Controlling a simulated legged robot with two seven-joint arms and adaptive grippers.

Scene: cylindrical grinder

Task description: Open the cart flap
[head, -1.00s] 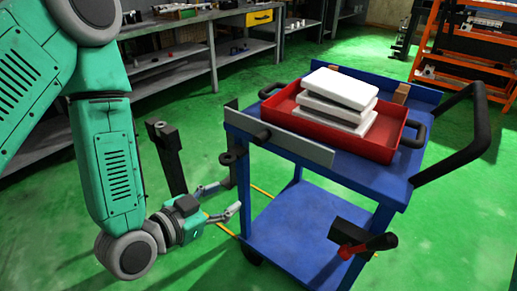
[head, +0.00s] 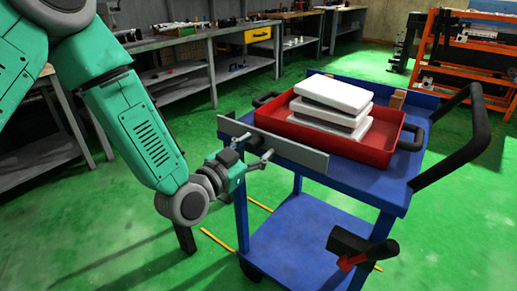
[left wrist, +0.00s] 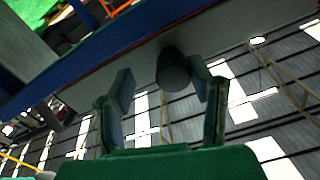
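The blue cart (head: 350,180) stands right of centre in the head view. A long grey plate (head: 300,155), which looks like the flap, stands along the left edge of its top. My left gripper (head: 262,158) is at this plate's outer face, near its left half. In the left wrist view the two fingers (left wrist: 165,100) are apart, with a dark round knob (left wrist: 173,72) ahead of and between them. I cannot tell whether they touch it. The underside of the plate (left wrist: 215,38) runs above the fingers. My right gripper is not in view.
A red tray (head: 385,150) with several white blocks (head: 335,95) sits on the cart top. Grey workbenches (head: 200,75) stand behind. Green floor is free at left.

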